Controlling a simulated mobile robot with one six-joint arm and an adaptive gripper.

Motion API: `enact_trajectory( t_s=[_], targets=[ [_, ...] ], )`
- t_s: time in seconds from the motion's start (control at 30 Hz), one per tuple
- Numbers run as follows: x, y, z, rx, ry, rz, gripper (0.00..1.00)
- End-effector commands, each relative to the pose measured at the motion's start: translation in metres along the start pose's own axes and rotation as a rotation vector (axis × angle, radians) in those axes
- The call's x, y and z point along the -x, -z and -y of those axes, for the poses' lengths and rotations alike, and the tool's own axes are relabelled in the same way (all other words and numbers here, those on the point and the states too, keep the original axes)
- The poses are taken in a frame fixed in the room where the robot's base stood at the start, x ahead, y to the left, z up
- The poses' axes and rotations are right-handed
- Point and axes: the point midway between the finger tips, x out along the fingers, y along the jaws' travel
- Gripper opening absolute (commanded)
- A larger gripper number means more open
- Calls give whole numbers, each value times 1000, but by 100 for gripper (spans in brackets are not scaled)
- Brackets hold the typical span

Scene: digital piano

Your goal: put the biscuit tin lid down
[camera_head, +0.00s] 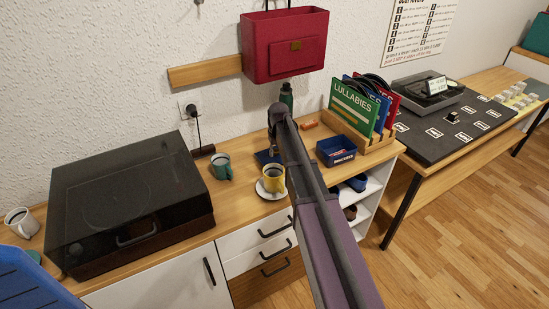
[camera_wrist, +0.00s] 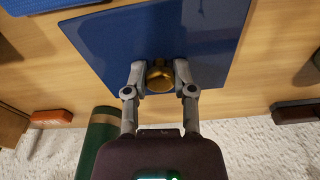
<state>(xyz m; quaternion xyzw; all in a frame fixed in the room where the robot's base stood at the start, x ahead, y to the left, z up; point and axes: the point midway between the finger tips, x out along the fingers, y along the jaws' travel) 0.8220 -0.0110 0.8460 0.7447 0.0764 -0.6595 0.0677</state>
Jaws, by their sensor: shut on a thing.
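The biscuit tin lid is a flat blue square with a round brass knob; it fills the upper middle of the wrist view (camera_wrist: 205,45). My gripper (camera_wrist: 160,78) is shut on the knob, one finger on each side. In the head view my arm hides most of the lid; a blue part (camera_head: 264,157) shows left of my gripper (camera_head: 277,118), over the counter. I cannot tell whether the lid touches the wood. An open dark blue tin (camera_head: 336,151) with a label stands on the counter to the right.
A yellow cup (camera_head: 273,178) on a saucer and a teal mug (camera_head: 221,167) stand close by in front. A green bottle (camera_head: 286,95) and an orange block (camera_head: 308,125) are behind. A record rack (camera_head: 372,143) is right; a turntable (camera_head: 125,200) is left.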

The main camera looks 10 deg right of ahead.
Motion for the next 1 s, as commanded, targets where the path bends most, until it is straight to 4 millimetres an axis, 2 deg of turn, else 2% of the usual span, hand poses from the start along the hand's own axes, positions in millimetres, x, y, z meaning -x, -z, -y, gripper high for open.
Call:
enact_trajectory(
  t_s=[0.03, 0.13, 0.7, 0.73, 0.83, 1.0],
  targets=[
    [-8, -1, 0, 0, 0, 0, 0],
    [-12, -2, 0, 0, 0, 0, 0],
    [-16, -2, 0, 0, 0, 0, 0],
    [-16, -2, 0, 0, 0, 0, 37],
    [-15, -2, 0, 0, 0, 0, 67],
    [-15, -2, 0, 0, 0, 0, 68]
  ],
)
